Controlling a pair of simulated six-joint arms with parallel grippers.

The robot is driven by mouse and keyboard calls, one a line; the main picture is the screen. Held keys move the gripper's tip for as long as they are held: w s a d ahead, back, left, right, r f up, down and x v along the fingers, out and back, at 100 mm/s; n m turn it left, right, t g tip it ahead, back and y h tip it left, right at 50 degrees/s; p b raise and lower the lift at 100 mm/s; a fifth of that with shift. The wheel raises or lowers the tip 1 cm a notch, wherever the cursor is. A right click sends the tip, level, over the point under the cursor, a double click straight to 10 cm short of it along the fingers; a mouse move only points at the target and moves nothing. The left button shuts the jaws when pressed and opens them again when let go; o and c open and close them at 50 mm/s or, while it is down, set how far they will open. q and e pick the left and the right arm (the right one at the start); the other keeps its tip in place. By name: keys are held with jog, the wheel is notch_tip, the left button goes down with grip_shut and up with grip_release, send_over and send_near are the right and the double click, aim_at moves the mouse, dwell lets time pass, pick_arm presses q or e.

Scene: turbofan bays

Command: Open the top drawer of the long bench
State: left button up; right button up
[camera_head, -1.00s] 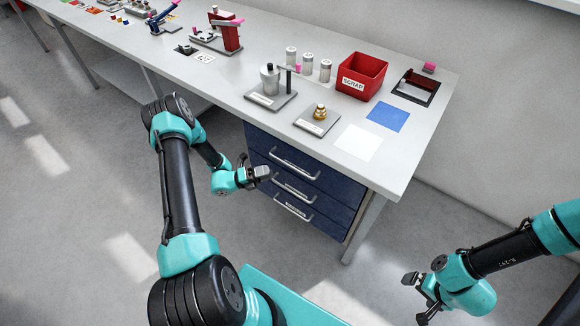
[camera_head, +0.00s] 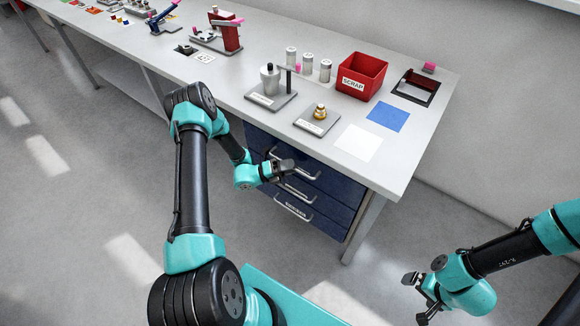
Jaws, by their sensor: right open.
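The long bench (camera_head: 410,150) has a blue drawer unit under its near end. The top drawer (camera_head: 336,176) is closed, and its silver bar handle (camera_head: 308,173) is partly hidden behind my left gripper. My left gripper (camera_head: 289,164) is in front of the top drawer, close to the left part of that handle. Whether it touches the handle, and whether its jaws are apart, I cannot tell. Two lower drawers with handles, such as the bottom one (camera_head: 292,207), are closed too. My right gripper (camera_head: 416,297) is open and empty over the floor at the lower right.
On the bench top stand a red SCRAP bin (camera_head: 361,78), a grey stand with a metal cylinder (camera_head: 270,92), a brass fitting on a plate (camera_head: 319,115), a blue mat (camera_head: 387,117) and a white sheet (camera_head: 358,142). A bench leg (camera_head: 362,228) stands right of the drawers. The floor in front is clear.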

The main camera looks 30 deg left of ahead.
pick_arm(q)
grip_shut()
jog(key=shift+s, duration=0.15)
dwell(0.4)
